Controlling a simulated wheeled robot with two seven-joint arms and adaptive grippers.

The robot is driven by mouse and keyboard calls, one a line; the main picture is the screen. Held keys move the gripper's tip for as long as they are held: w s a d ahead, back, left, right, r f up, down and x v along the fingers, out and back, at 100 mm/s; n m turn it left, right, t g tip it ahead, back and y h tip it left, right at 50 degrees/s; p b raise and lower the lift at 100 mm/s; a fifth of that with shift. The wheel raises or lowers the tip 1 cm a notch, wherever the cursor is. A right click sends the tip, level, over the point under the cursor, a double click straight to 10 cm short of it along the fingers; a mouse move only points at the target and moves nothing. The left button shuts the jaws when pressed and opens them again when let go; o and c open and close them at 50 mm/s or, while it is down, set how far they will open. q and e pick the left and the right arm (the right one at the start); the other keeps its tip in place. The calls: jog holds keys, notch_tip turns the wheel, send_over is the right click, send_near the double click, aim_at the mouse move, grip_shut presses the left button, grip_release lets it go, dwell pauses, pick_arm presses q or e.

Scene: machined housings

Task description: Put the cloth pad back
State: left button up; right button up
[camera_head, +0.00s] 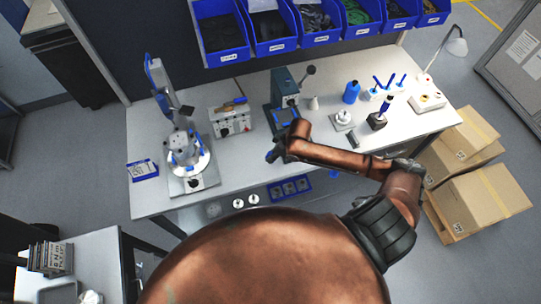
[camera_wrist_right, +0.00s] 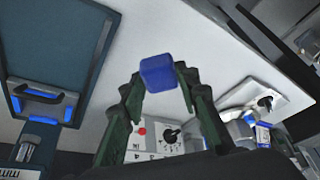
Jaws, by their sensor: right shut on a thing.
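A small blue block-shaped piece, which I take to be the cloth pad (camera_wrist_right: 158,72), sits between the fingertips of my right gripper (camera_wrist_right: 160,82) in the right wrist view. The gripper is shut on it. In the head view my right gripper (camera_head: 279,150) is over the bench's front edge, just in front of the dark press-like machine (camera_head: 284,88). The blue pad shows there at the gripper's tip (camera_head: 270,156). The pad appears held clear of the bench. My left gripper is not in view.
The white bench (camera_head: 236,178) carries a grey control box (camera_head: 230,120), a round-stage instrument (camera_head: 187,158), a blue bottle (camera_head: 351,92) and a dark stand (camera_head: 377,121). Blue bins (camera_head: 222,57) line the back. Cardboard boxes (camera_head: 478,200) stand at right.

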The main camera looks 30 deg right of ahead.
aim_at(271, 153)
jog(key=w+f, duration=0.3)
jog(key=shift+d+f, duration=0.15)
jog(key=shift+d, duration=0.15)
jog(key=shift+f+p, duration=0.55)
jog(key=shift+f, duration=1.1)
jog(key=o, duration=1)
jog(key=shift+f, duration=0.1)
jog(key=v, duration=1.2)
jog(key=shift+b, duration=0.3)
